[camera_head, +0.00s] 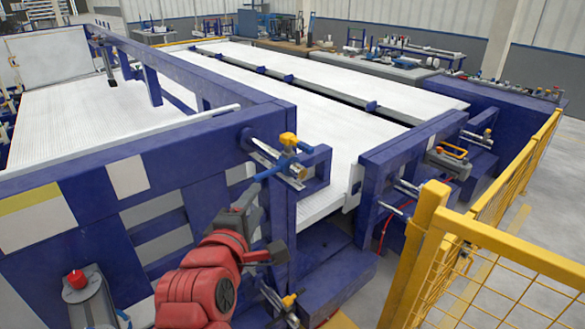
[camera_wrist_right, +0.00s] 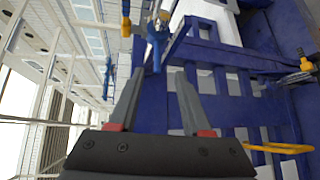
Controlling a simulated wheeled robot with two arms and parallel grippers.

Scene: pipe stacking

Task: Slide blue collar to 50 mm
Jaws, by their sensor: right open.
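The blue collar (camera_head: 284,163) sits on a short metal rod that sticks out from the blue frame in the head view. A yellow knob (camera_head: 288,139) stands at its top, and a blue handle points left and down from it. My right gripper (camera_head: 250,192) is just left of and below the collar, at the end of my red arm. In the right wrist view, the collar (camera_wrist_right: 158,34) is ahead of my open right gripper (camera_wrist_right: 157,78). Its handle end lies in line with the gap between the fingertips; I cannot tell whether it is between them. My left gripper is not in view.
The large blue frame (camera_head: 215,170) stands close beside my right gripper. A second, similar rod fitting (camera_head: 285,303) is lower down. A yellow mesh fence (camera_head: 500,255) and its post are on the right. White roller beds (camera_head: 330,130) lie behind.

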